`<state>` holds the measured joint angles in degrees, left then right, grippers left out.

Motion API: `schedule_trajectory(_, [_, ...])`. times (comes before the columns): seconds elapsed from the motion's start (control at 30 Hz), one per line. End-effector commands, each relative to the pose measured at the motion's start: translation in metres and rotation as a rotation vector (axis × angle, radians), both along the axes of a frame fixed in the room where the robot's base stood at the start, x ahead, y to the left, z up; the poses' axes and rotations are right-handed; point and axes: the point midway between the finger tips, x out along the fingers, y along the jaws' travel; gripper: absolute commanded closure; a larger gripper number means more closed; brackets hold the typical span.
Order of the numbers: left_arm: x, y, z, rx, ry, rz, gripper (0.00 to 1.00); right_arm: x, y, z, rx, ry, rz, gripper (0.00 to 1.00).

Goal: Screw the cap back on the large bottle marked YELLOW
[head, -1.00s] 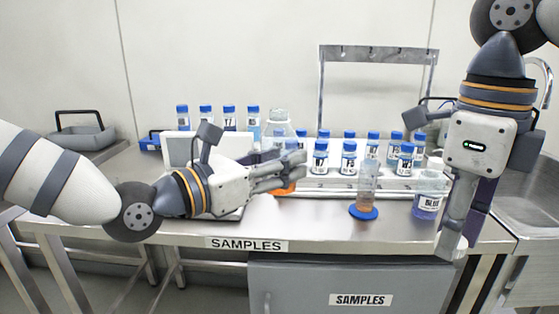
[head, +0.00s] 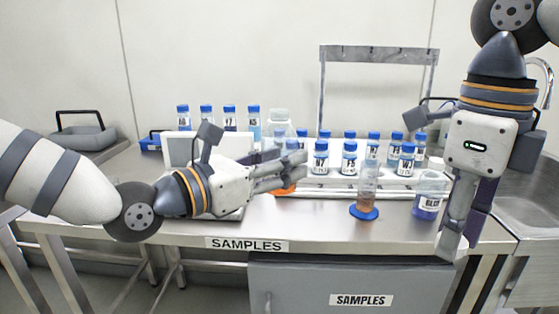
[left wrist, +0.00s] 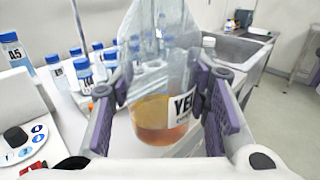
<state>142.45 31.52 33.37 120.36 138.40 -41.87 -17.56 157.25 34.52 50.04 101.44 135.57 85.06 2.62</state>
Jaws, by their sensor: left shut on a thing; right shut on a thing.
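The large bottle marked YELLOW (left wrist: 165,115) holds orange liquid; part of its label shows in the left wrist view. In the head view its clear, uncapped top (head: 279,116) rises behind my left gripper, with some orange (head: 284,189) below. My left gripper (head: 300,170) is shut on this bottle, its fingers on both sides of the body. My right gripper (head: 447,248) points down at the table's front right, apart from the bottle. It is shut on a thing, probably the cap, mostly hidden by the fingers.
A bottle marked BLUE (head: 428,200) stands close to my right gripper. A cylinder with a blue foot (head: 364,212) stands between the grippers. Several blue-capped small bottles (head: 349,158) stand behind. A metal frame (head: 321,95) rises at the back; a sink (head: 525,195) is at right.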

Motion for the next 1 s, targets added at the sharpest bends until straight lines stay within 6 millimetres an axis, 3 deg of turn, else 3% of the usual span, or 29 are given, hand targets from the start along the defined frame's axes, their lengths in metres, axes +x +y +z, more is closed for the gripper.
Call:
schedule_trajectory(0.63, [0.0000,0.0000,0.0004,-0.001,-0.001,0.000,0.90,0.0000,0.0000,0.0001,0.000,0.000,0.000,0.84])
schedule_trajectory(0.67, [0.0000,0.0000,0.0004,-0.001,-0.001,0.000,0.59,0.0000,0.0000,0.0001,0.000,0.000,0.000,0.84])
schedule_trajectory(0.83, [0.0000,0.0000,0.0005,-0.001,-0.001,0.000,0.98,0.0000,0.0000,0.0001,0.000,0.000,0.000,0.84])
schedule_trajectory(1.0, [0.0004,0.0034,-0.0021,-0.001,0.001,0.001,1.00,0.0005,-0.0005,-0.0033,-0.001,0.001,0.030,0.84])
